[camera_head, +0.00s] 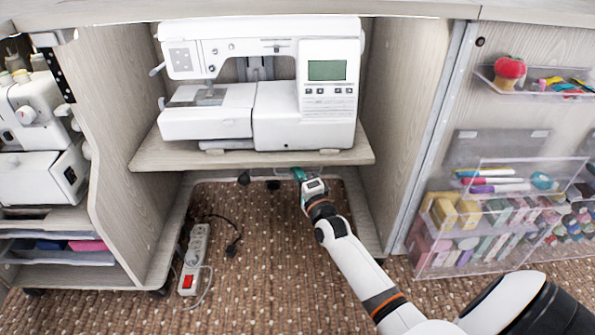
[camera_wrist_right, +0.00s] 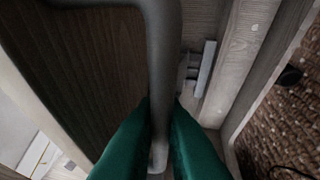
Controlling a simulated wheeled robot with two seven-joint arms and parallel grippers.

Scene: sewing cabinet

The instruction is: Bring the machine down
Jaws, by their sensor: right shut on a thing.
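The white sewing machine (camera_head: 305,100) stands upright on a wooden platform (camera_head: 165,158) inside the open middle bay of the cabinet. My right gripper (camera_head: 299,174) reaches up from the lower right to just under the platform's front edge. In the right wrist view the green fingers of my right gripper (camera_wrist_right: 161,110) are shut on a grey metal bar (camera_wrist_right: 162,50), one finger on each side. The bar runs beneath a wooden board; most of it is hidden in the head view. My left gripper is not in view.
A power strip (camera_head: 194,260) with a red switch and a cable lie on the brown carpet (camera_head: 265,270) below. Clear organisers (camera_head: 465,215) fill the right door. A white overlocker (camera_head: 35,130) stands on the left shelves. Wooden side panels (camera_head: 400,120) flank the bay.

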